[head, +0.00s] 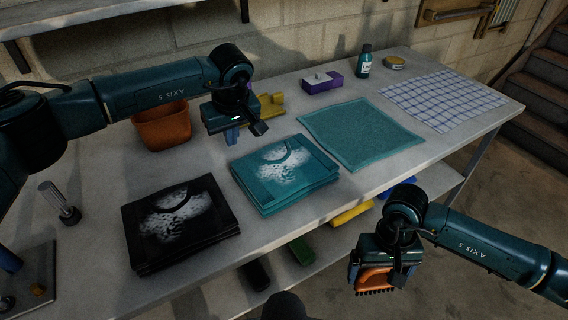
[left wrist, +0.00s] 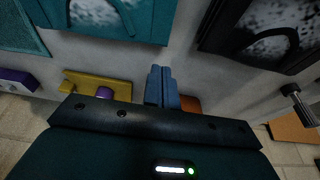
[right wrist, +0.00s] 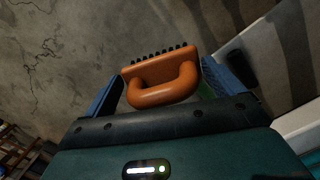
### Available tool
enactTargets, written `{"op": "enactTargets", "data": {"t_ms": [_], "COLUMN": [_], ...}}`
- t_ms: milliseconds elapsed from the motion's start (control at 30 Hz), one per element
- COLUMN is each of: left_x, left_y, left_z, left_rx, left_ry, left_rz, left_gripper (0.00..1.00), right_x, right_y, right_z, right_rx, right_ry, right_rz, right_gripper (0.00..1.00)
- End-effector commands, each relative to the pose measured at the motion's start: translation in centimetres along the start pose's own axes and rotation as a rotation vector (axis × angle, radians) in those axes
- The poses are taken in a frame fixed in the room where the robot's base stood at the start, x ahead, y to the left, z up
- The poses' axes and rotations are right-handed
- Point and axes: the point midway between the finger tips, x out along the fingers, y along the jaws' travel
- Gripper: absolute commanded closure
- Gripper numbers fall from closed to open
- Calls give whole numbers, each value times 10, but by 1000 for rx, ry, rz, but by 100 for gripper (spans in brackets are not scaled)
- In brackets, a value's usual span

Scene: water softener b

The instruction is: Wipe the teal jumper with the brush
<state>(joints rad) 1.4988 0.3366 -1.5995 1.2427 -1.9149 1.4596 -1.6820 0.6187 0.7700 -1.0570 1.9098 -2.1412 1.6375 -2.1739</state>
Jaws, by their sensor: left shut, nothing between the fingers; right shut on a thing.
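The teal jumper (head: 284,172) lies folded on the bench, with white powdery marks around its neckline. Its edge also shows at the top of the left wrist view (left wrist: 110,18). My left gripper (head: 232,134) is shut and empty, above the bench behind the jumper's left side; its blue fingers meet in the left wrist view (left wrist: 161,86). My right gripper (head: 375,284) is shut on the orange brush (head: 374,279), off the front of the bench to the right of the jumper. The brush's looped handle and dark bristles show in the right wrist view (right wrist: 162,85).
A black folded jumper (head: 180,222) with white marks lies left of the teal one. A teal cloth (head: 361,134) and a checked cloth (head: 444,100) lie to the right. An orange pot (head: 162,128), yellow holder (head: 268,106), purple box (head: 322,82) and bottle (head: 364,62) stand behind.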

Motion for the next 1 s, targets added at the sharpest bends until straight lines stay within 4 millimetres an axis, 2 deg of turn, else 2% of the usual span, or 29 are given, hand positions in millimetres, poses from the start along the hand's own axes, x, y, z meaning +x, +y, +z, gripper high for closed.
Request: {"op": "enactTargets", "data": {"t_ms": [167, 533, 1000], "left_x": [10, 45, 47], "left_y": [-1, -1, -1], "left_z": [2, 13, 14], "left_rx": [1, 1, 1], "left_ry": [3, 2, 2], "left_rz": [-6, -4, -2], "left_gripper": [100, 100, 100], "right_x": [6, 26, 26], "right_y": [0, 0, 0], "right_z": [-1, -3, -3], "right_rx": [0, 0, 0], "right_ry": [0, 0, 0], "right_rz": [0, 0, 0], "right_gripper": [26, 26, 26]}}
